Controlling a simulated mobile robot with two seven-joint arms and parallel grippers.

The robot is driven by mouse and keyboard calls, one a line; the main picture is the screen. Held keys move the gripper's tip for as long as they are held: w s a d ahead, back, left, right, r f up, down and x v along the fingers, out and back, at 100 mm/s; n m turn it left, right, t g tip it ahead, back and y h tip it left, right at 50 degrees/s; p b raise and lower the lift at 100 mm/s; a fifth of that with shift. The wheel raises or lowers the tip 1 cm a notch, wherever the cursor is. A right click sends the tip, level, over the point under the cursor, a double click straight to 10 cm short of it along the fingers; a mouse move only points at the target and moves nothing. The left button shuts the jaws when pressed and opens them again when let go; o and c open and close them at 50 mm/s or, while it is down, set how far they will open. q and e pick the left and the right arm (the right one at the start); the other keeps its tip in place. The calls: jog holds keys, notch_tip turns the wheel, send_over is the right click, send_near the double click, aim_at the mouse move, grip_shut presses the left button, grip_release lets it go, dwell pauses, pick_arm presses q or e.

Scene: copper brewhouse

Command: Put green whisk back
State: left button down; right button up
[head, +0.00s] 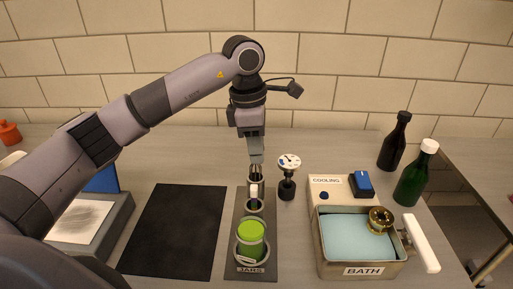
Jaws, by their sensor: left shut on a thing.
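My left gripper (256,164) points straight down over the far part of the rack marked JARS (231,262). It is shut on a slim upright thing, which looks like the green whisk (253,204). A white part and a bit of green show low on it, at the far ring of the rack. The gripper and its small size hide most of its shape, and I cannot tell whether it touches the ring. A green jar (251,232) stands upright in the near ring. My right gripper is not in view.
A dial gauge (289,163) stands close right of the gripper. Further right are the COOLING box (325,183), the BATH basin (364,271) with a brass part (380,218), and two bottles (394,145) (413,178). A black mat (174,230) lies clear on the left.

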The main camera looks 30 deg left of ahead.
pick_arm(q)
jog(key=shift+f, duration=0.3)
jog(key=shift+f, duration=0.2)
jog(key=c, duration=0.9)
grip_release()
jog(key=shift+r, duration=0.15)
notch_tip(320, 180, up, 12)
jog(key=a, duration=0.1)
jog(key=shift+s+a, duration=0.15)
jog(key=shift+s, duration=0.15)
